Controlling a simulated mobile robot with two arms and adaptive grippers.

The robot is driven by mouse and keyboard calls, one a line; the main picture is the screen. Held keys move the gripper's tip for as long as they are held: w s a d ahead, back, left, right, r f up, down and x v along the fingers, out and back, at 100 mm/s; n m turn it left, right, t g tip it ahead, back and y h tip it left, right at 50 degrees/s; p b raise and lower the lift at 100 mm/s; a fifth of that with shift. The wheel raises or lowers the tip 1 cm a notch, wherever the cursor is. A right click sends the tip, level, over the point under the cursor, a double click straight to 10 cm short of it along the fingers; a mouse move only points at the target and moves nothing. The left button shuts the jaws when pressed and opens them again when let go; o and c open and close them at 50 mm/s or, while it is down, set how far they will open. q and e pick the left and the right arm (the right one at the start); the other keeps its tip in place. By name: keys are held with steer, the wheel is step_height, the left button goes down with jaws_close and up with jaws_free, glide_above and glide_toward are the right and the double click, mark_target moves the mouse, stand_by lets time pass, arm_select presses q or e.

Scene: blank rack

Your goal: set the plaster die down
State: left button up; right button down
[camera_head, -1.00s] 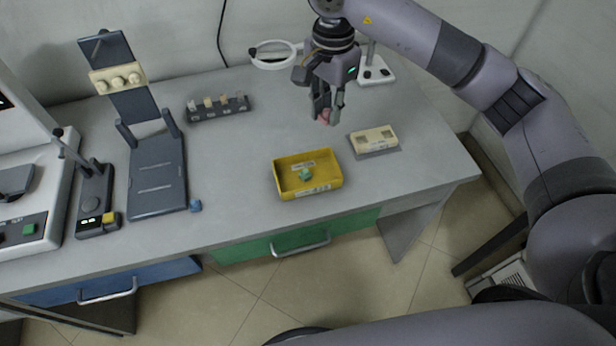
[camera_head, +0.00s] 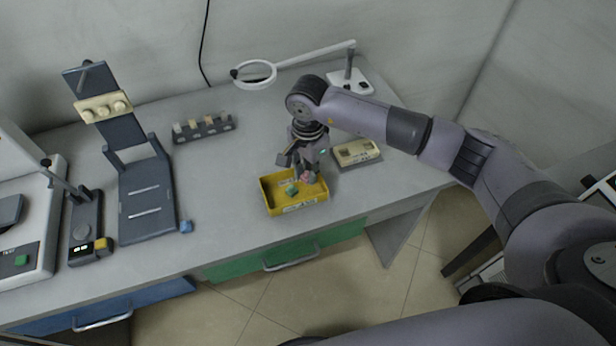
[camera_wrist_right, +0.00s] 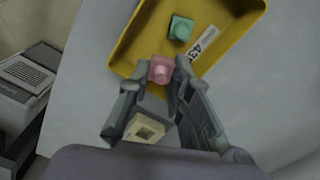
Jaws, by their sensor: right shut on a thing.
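A small pink plaster die (camera_wrist_right: 161,70) sits between the fingertips of my right gripper (camera_wrist_right: 158,84) in the right wrist view. In the head view my right gripper (camera_head: 306,176) points down over the right part of a yellow tray (camera_head: 268,204), and the pink die (camera_head: 308,177) shows at its tips. The gripper is shut on the die. A green die (camera_head: 292,189) lies inside the tray, and it also shows in the right wrist view (camera_wrist_right: 180,29). I cannot tell whether the pink die touches the tray floor. My left gripper is not in view.
A cream block on a grey base (camera_head: 357,152) stands just right of the tray. A dark rack with several small pieces (camera_head: 205,128), a dark stand (camera_head: 147,200), a small blue piece (camera_head: 186,226) and a magnifier lamp (camera_head: 255,74) are also on the table.

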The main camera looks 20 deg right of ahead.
step_height(320, 180, down, 4)
steer(key=shift+r, duration=0.25)
steer(key=shift+f, duration=0.2)
steer(key=c, duration=1.5)
jaws_free()
steer(key=shift+r, duration=0.1)
steer(key=shift+o, duration=0.2)
